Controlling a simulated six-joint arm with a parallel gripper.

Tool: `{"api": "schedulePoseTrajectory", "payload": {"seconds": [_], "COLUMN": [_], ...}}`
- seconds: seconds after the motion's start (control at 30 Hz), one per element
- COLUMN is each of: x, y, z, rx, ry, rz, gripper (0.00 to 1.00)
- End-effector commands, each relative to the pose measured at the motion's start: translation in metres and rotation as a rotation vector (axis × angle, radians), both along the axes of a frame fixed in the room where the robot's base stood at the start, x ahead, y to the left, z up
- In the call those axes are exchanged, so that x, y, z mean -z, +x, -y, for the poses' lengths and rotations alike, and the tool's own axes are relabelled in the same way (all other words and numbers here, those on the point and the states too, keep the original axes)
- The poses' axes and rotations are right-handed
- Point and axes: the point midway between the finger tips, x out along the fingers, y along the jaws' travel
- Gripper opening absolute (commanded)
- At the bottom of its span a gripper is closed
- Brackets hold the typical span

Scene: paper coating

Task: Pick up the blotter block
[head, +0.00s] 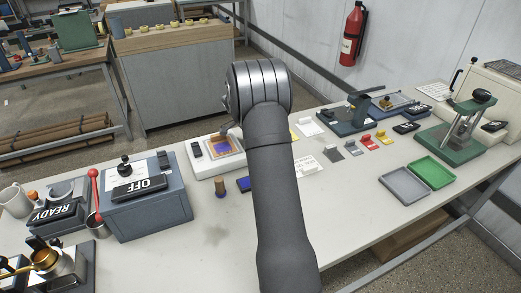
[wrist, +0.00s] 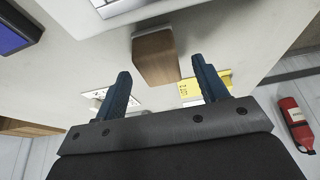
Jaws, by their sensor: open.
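A wooden block with a pale grey edge strip, which looks like the blotter block (wrist: 155,58), stands on the white table in the wrist view. My gripper (wrist: 160,68) is open, with its two blue fingers apart. In that picture the block shows between and just beyond the fingertips, nearer the left-right middle; no finger visibly touches it. In the head view my arm covers the middle of the table, and I cannot make out the block or my fingers there.
A blue pad (wrist: 15,32) lies left of the block, and a yellow card (wrist: 205,86) lies behind the right finger. Green (head: 432,172) and grey trays (head: 404,186) lie right.

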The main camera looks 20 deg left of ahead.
Motion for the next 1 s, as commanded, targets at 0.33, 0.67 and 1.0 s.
{"api": "schedulePoseTrajectory", "payload": {"seconds": [0.33,0.67,1.0], "x": [0.020,0.019,0.014], "y": [0.006,0.006,0.006], "z": [0.006,0.006,0.005], "rx": [0.000,0.000,-0.001], "ry": [0.002,0.002,0.002], "rz": [0.002,0.002,0.004], "gripper": [0.66,0.17,0.17]}}
